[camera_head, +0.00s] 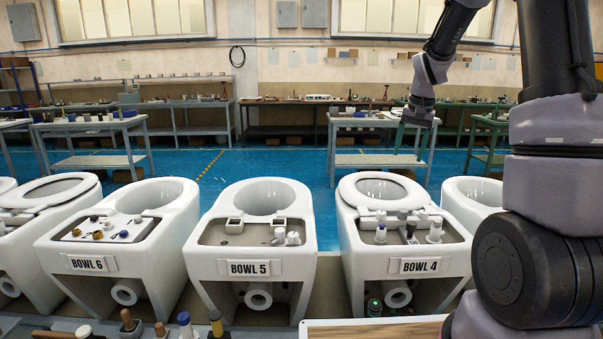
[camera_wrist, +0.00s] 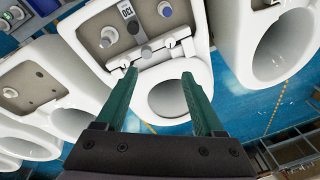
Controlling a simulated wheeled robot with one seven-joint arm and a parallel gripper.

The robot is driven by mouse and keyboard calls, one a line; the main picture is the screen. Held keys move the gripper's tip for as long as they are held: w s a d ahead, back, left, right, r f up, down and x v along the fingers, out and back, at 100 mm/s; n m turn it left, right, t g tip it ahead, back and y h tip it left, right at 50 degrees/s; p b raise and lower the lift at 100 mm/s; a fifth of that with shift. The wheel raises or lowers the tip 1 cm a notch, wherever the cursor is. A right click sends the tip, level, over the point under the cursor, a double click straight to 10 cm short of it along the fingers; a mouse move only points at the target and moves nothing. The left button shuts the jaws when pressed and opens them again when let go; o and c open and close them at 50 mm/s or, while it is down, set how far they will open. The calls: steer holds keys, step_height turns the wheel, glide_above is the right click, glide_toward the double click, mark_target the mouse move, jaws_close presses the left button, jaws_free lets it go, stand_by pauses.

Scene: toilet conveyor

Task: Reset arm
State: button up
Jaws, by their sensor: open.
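A toilet bowl with a seat (camera_wrist: 200,70) lies below and beyond the fingers. No contact between the fingers and the toilet is visible.
The BOWL 5 toilet (camera_head: 305,268) and BOWL 6 toilet (camera_head: 47,262) stand to the left. Small fittings lie on their rear decks. Tools with handles (camera_head: 185,325) line the front edge. Workbenches (camera_head: 90,126) stand behind, across open blue floor (camera_head: 260,158).

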steer(key=s+a+r+t, duration=0.3)
steer(key=s+a+r, duration=0.1)
steer(key=s+r, duration=1)
steer(key=s+a+n+t+y, duration=0.1)
steer(key=s+a+t, duration=0.1)
steer(key=s, duration=1.1)
steer(key=shift+s+a+r, duration=0.25)
steer(key=shift+a+r, duration=0.15)
steer(key=shift+a, duration=0.15)
stand_by(0.9)
